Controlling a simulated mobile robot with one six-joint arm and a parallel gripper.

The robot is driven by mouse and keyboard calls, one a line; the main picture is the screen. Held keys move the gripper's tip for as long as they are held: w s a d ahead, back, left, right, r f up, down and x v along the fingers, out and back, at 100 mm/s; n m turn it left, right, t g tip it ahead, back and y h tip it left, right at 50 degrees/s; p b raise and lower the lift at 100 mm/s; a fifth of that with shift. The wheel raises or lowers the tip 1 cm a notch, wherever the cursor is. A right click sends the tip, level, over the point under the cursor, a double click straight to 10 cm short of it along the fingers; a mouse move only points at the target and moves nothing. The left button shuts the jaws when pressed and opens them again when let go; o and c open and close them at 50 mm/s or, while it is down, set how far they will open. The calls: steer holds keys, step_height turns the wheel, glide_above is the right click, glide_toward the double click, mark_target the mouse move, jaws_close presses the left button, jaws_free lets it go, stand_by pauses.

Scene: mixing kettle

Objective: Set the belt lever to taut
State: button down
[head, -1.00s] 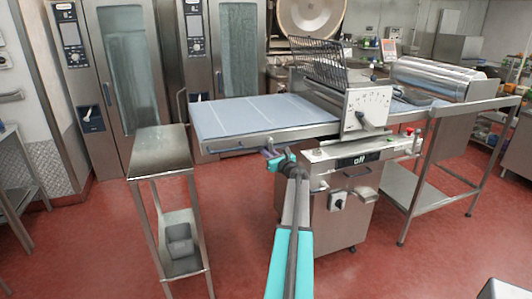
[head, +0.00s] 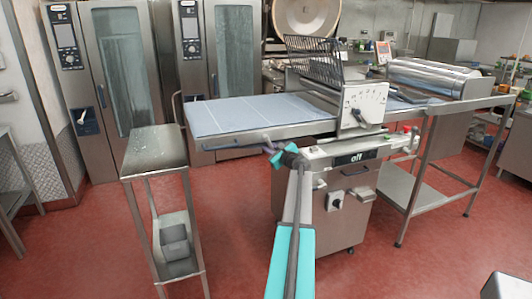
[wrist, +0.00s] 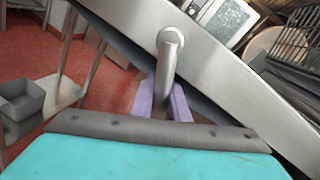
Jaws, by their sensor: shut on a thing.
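The belt lever (wrist: 169,50) is a short bent grey metal handle on the side rail of the dough sheeter's belt table in the wrist view. My gripper (wrist: 162,104) has its two purple fingers shut on the lever's lower end. In the head view, my gripper (head: 270,148) is at the near edge of the blue-grey belt (head: 250,115), left of the machine body. The lever is too small there and partly hidden by my gripper. I cannot read its exact setting.
The sheeter's body (head: 335,215) with an "off" display stands just right of my arm. A narrow steel side table (head: 155,150) with a grey bin (head: 175,240) on its lower shelf stands to the left. Red floor is clear in front.

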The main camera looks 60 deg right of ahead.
steer(key=shift+s+d+r+n, duration=0.1)
steer(key=shift+d+n, duration=0.05)
steer(key=shift+n, duration=0.15)
steer(key=c, duration=1.7)
jaws_free()
steer(key=s+a+m+t+p, duration=0.1)
steer(key=s+a+m, duration=0.4)
steer(key=s+a, duration=0.45)
steer(key=w+a+f+n+y, duration=0.2)
steer(key=w+a+f, duration=0.2)
steer(key=a+f, duration=0.1)
steer(key=w+a+f+n+g+y, duration=0.1)
steer(key=w+a+f+n+y, duration=0.1)
steer(key=w+a+f, duration=0.2)
steer(key=w+a+f+n+y+b, duration=0.1)
steer(key=w+a+f+n, duration=0.2)
steer(key=a+f, duration=0.4)
steer(key=shift+w+a+f+g+y, duration=0.1)
steer(key=shift+w+f+g+y, duration=0.25)
steer(key=shift+w+f, duration=0.2)
